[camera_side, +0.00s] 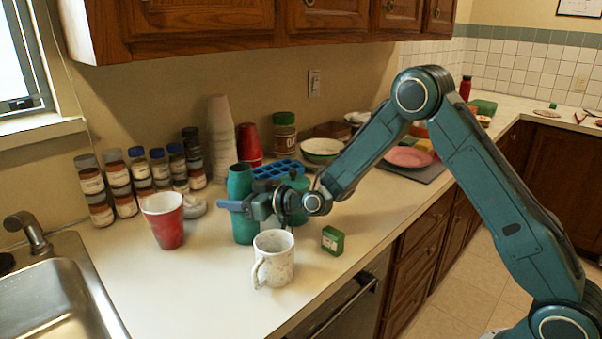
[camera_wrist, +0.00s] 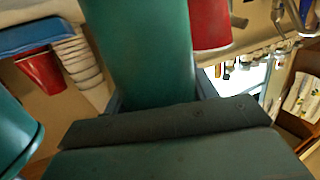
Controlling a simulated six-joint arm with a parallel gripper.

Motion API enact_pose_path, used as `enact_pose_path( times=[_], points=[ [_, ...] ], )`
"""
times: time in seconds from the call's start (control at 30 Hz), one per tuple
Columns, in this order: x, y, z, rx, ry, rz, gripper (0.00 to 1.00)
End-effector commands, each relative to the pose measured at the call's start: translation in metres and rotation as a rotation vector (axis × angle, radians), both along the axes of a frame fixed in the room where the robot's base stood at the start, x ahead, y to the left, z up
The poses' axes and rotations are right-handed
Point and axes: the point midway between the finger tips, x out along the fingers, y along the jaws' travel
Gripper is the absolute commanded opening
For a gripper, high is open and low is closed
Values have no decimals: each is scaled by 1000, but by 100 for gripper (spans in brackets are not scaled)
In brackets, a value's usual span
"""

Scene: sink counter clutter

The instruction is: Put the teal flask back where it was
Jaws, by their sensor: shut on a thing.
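The teal flask (camera_side: 241,228) is upright left of the middle of the counter in the side view. My gripper (camera_side: 240,205) is shut on it around its middle, reaching in from the right. I cannot tell whether its base touches the counter. In the wrist view the flask (camera_wrist: 142,50) fills the space between the fingers (camera_wrist: 160,92); its ends are out of sight there. A second teal container (camera_side: 300,186) stands behind my gripper, partly hidden; a teal rim at the wrist view's left edge (camera_wrist: 15,130) seems to be it.
A speckled mug (camera_side: 277,262) stands close in front of the flask and a red cup (camera_side: 166,222) to its left. A small green box (camera_side: 332,240) is right of the mug. A blue tray (camera_side: 278,170), cups and jars stand behind. The front-left counter by the sink (camera_side: 45,300) is clear.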

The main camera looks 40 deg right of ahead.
Motion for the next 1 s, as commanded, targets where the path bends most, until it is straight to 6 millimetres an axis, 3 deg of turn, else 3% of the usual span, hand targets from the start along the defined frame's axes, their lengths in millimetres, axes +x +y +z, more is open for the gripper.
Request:
enact_pose_path(
  times=[0.3, 0.33, 0.43, 1.0],
  points=[
    [0, 0, -2, 0, -1, 0, 30],
    [0, 0, -3, 1, 0, 0, 59],
    [0, 0, -2, 0, 0, 0, 78],
    [-6, -3, 1, -1, 1, -1, 79]
  ],
)
